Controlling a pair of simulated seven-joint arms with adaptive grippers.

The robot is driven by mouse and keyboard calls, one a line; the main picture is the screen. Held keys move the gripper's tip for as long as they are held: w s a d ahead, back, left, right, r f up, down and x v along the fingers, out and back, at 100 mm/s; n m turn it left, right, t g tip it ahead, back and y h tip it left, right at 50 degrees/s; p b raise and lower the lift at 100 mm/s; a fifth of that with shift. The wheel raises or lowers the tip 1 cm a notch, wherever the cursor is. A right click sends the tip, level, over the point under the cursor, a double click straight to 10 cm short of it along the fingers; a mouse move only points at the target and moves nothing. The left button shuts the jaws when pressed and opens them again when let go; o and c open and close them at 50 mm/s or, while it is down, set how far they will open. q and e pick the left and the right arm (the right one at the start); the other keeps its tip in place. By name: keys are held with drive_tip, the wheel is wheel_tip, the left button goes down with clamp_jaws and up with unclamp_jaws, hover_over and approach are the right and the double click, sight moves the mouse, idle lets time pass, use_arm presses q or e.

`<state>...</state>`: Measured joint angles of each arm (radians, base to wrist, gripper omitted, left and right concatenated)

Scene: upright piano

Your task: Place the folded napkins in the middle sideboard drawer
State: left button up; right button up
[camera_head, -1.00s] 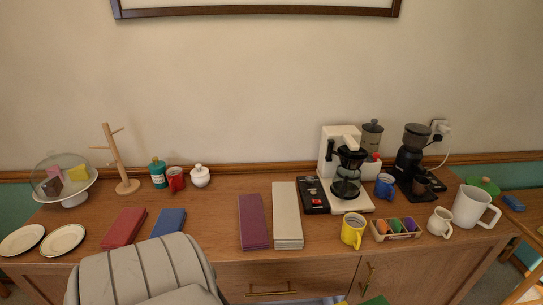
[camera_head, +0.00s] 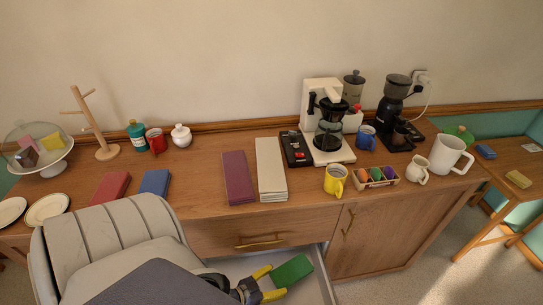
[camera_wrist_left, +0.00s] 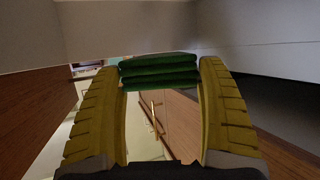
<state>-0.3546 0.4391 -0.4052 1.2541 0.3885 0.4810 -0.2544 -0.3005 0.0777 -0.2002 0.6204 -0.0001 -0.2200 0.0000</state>
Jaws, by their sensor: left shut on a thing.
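A folded green napkin stack (camera_head: 293,270) is held between the yellow fingertips of my left gripper (camera_head: 270,283). In the left wrist view the green stack (camera_wrist_left: 160,71) shows several folded layers, with a finger of the gripper (camera_wrist_left: 160,75) on each side. The open sideboard drawer (camera_head: 319,280) is pulled out below a closed drawer with a brass handle (camera_head: 260,243). The green stack is over the open drawer, near its right side; I cannot tell if it touches the bottom. Much of the drawer is hidden by my left arm. My right gripper is not in view.
On the sideboard lie red (camera_head: 111,187), blue (camera_head: 155,182), purple (camera_head: 238,177) and cream (camera_head: 270,168) folded cloths. A yellow mug (camera_head: 335,180) and a coffee maker (camera_head: 325,120) stand to the right. A closed cabinet door (camera_head: 375,230) is right of the drawer.

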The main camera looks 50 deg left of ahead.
use_arm(q)
drive_tip(key=shift+f, duration=3.45)
drive_tip(key=shift+f, duration=0.6)
drive_tip(key=o, duration=1.3)
drive_tip(key=shift+r, duration=0.1)
drive_tip(key=shift+r, duration=0.4)
drive_tip(key=shift+v, duration=2.05)
